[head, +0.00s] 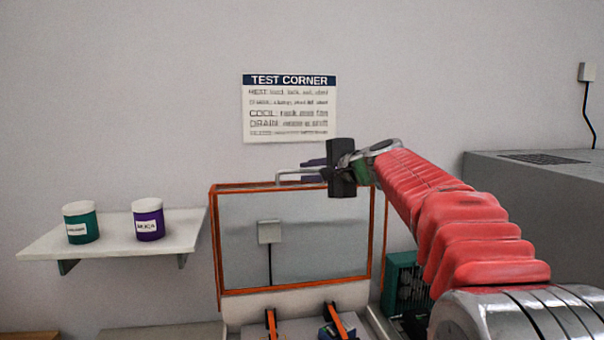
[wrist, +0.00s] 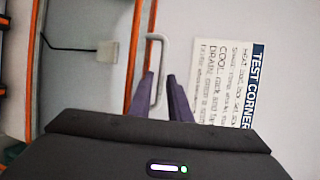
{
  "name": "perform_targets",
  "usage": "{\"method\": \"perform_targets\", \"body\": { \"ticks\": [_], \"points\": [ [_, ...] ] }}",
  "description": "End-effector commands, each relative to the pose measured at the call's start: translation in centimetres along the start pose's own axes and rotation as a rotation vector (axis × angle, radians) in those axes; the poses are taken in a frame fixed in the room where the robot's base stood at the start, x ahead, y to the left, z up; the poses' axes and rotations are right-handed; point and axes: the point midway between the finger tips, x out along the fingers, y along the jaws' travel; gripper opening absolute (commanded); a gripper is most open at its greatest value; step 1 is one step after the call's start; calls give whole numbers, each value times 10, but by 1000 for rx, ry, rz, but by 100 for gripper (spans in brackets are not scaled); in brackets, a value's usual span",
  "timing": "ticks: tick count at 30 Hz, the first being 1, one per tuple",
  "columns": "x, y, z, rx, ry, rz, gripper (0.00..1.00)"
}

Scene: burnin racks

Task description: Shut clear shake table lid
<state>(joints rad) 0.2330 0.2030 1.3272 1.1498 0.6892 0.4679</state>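The clear shake table lid (head: 293,235) stands open and upright in the head view, an orange frame around a see-through panel. Its pale bar handle (head: 296,172) is at the top edge. The orange frame (wrist: 142,50) and handle (wrist: 154,38) also show in the wrist view. My gripper (head: 304,171) is at the lid's top edge, beside the handle. In the wrist view my gripper's purple fingers (wrist: 161,76) stand a little apart, with part of the handle showing in the gap between them. I cannot tell whether they touch it.
Below the lid are orange-and-black clamps (head: 272,323) on the shake table. A white shelf (head: 110,232) at left holds a green jar (head: 81,223) and a purple jar (head: 148,220). A grey cabinet (head: 540,200) stands at right. A sign (head: 289,108) hangs on the wall behind.

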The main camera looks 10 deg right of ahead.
Motion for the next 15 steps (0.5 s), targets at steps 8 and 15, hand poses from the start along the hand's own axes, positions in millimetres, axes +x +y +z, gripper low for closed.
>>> {"method": "perform_targets", "body": {
  "ticks": [8, 15],
  "points": [
    [30, 0, 0, -1, -1, 0, 17],
    [35, 0, 0, 0, 0, 0, 17]
  ]
}}
